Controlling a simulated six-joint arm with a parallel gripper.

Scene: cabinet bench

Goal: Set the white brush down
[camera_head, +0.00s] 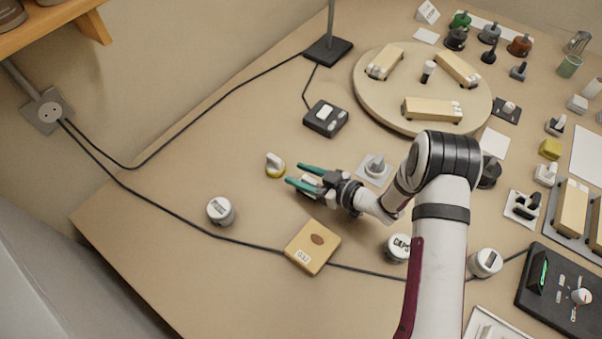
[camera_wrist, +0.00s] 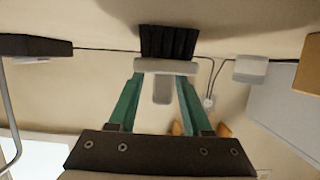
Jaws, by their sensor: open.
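The white brush (camera_wrist: 165,67) has a pale head, a short pale handle and black bristles. In the wrist view its handle lies between the two green fingers of my gripper (camera_wrist: 161,78), with the head across the fingertips. In the head view my gripper (camera_head: 296,175) is low over the left part of the bench, its fingers apart. Whether the bristles touch the bench is hard to tell.
A tan box (camera_head: 312,246) is in front, a black box (camera_head: 326,118) behind, a lidded jar (camera_head: 220,211) at left. A cable (camera_head: 180,208) crosses the bench. The left bench area is mostly clear.

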